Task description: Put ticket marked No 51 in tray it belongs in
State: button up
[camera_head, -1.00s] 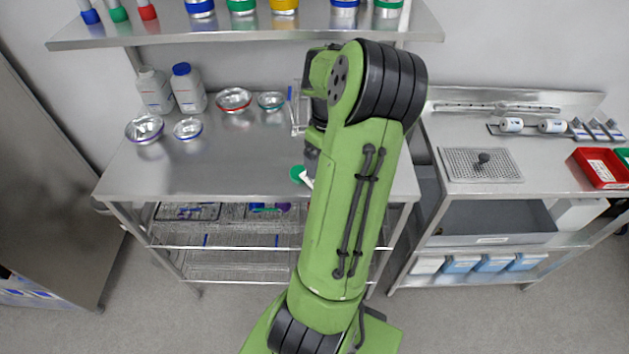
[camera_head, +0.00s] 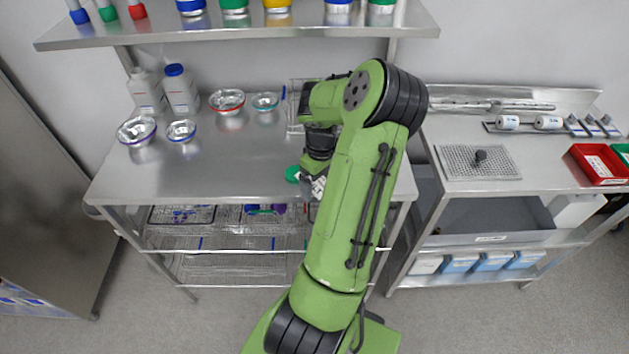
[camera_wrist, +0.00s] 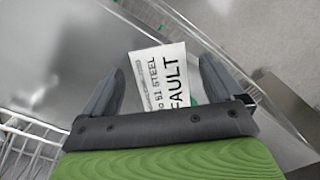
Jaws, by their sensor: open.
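The ticket (camera_wrist: 168,72) is a white card with black print in the wrist view; I read "51 STEEL" and "FAULT" on it. It lies between the fingers of my gripper (camera_wrist: 160,88), which are apart on either side of it. In the head view the ticket (camera_head: 319,187) shows as a small white patch at the table's front edge, below my gripper (camera_head: 306,185). A green round thing (camera_head: 292,174) is beside it. My arm hides part of this area. I cannot tell which tray the ticket matches.
Metal bowls (camera_head: 137,131) and white bottles (camera_head: 181,90) stand on the left table (camera_head: 220,178). Wire baskets (camera_head: 225,267) sit below it. A red tray (camera_head: 600,165) and a perforated plate (camera_head: 478,162) are on the right table. A shelf (camera_head: 240,34) hangs above.

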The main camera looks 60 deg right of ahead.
aim_at(320, 186)
jog(key=shift+c, duration=0.3)
jog(key=c, duration=1.2)
notch_tip(320, 186, up, 10)
jog(key=shift+r+p, duration=0.1)
jog(key=shift+p, duration=0.85)
